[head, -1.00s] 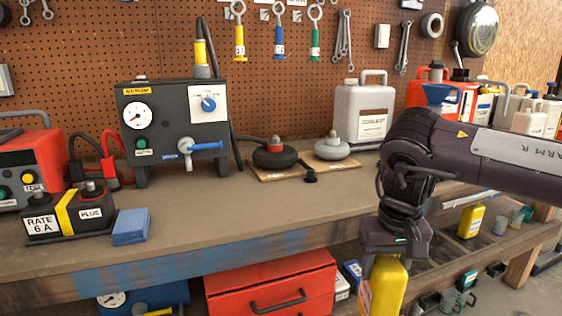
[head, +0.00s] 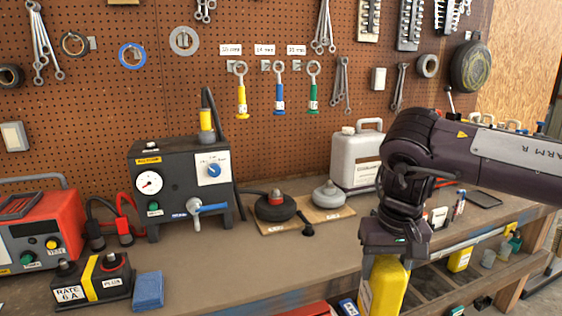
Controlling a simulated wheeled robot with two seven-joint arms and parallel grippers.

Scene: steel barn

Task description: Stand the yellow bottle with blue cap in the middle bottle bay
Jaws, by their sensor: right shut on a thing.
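My right gripper (head: 390,250) is shut on a yellow bottle (head: 384,288), held upright in front of the bench's front edge. The gripper covers the bottle's top, so its cap is hidden, and the picture's lower edge cuts off its base. A pale label shows on its left side. My right arm hides much of the bench's right end. Only a few bottle tops, one with a blue cap (head: 540,128), show above the arm there. I cannot make out the middle bottle bay. My left gripper is not in view.
The workbench (head: 250,262) carries a dark test unit (head: 182,182), a red charger (head: 40,232), a battery block (head: 92,284), a blue pad (head: 148,291) and a white jug (head: 352,160). Another yellow container (head: 460,259) is low at right. The bench's front middle is clear.

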